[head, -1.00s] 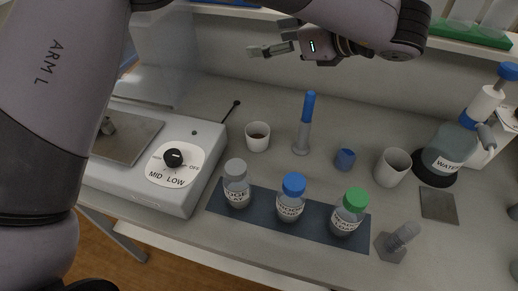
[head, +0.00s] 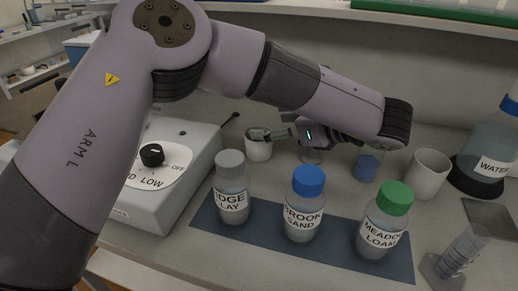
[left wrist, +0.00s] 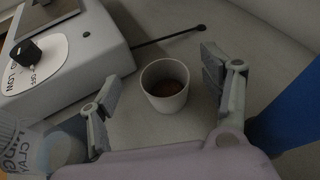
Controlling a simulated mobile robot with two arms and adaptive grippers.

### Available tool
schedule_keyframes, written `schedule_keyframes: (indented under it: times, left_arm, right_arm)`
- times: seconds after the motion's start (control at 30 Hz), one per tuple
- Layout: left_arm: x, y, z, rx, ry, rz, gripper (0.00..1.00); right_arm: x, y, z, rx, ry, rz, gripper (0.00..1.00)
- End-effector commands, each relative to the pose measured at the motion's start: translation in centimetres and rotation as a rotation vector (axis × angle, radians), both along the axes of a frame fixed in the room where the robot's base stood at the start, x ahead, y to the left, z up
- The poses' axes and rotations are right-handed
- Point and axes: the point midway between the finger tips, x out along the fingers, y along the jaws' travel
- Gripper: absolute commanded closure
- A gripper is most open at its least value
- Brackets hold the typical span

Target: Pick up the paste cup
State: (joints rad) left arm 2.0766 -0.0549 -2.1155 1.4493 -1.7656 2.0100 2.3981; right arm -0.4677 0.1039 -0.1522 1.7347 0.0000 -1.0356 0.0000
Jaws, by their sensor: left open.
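The paste cup (head: 258,148) is a small white cup standing upright on the bench behind the grey-capped bottle. In the left wrist view the paste cup (left wrist: 165,98) shows dark brown matter inside. My left gripper (head: 270,134) is at the cup's rim height or a little above, coming from the right; the head view does not show the exact gap. In the left wrist view my left gripper (left wrist: 158,76) is open, one finger on each side of the cup, with nothing held. My right gripper is not in view.
Bottles with grey (head: 231,190), blue (head: 304,205) and green (head: 384,222) caps stand on a dark mat. A hotplate (head: 165,205) is at left, with a dark rod behind it. A blue upright thing (left wrist: 290,112) is close to the right finger. A white cup (head: 428,174) stands right.

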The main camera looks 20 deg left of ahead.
Motion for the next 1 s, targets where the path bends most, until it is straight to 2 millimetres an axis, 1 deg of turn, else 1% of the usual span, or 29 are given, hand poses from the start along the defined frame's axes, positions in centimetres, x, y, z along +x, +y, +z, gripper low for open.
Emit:
schedule_keyframes:
  times: [0.03, 0.1, 0.2, 0.3, 0.47, 0.53, 0.7, 0.8, 1.0]
  left_arm:
    - [-0.1, 0.0, -1.4, 0.001, 0.007, -0.001, 0.28]
    - [0.0, 0.0, -2.9, 0.001, 0.005, 0.0, 0.28]
    - [0.1, 0.3, -4.4, 0.0, 0.002, 0.002, 0.28]
    - [0.7, 1.5, -4.7, -0.002, 0.002, 0.002, 0.28]
    - [1.1, 2.3, -5.1, -0.001, 0.001, 0.001, 0.28]
    - [1.3, 2.9, -5.4, -0.001, 0.002, 0.001, 0.28]
    - [2.4, 5.1, -6.4, -0.002, 0.003, 0.004, 0.28]
    - [2.8, 5.9, -6.8, -0.002, 0.002, 0.003, 0.28]
    - [3.0, 6.3, -6.8, 0.0, 0.0, 0.0, 0.28]
  right_arm:
    - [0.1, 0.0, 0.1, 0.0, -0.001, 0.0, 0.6]
    - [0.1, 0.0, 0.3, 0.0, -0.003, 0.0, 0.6]
    - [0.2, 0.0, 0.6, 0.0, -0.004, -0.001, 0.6]
    - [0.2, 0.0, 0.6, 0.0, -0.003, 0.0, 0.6]
    - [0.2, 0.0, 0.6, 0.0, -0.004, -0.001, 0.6]
    - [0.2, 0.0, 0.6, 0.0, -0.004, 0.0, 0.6]
    - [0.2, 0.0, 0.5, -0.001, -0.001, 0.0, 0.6]
    - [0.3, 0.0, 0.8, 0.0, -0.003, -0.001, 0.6]
    - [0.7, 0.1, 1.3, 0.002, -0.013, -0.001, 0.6]
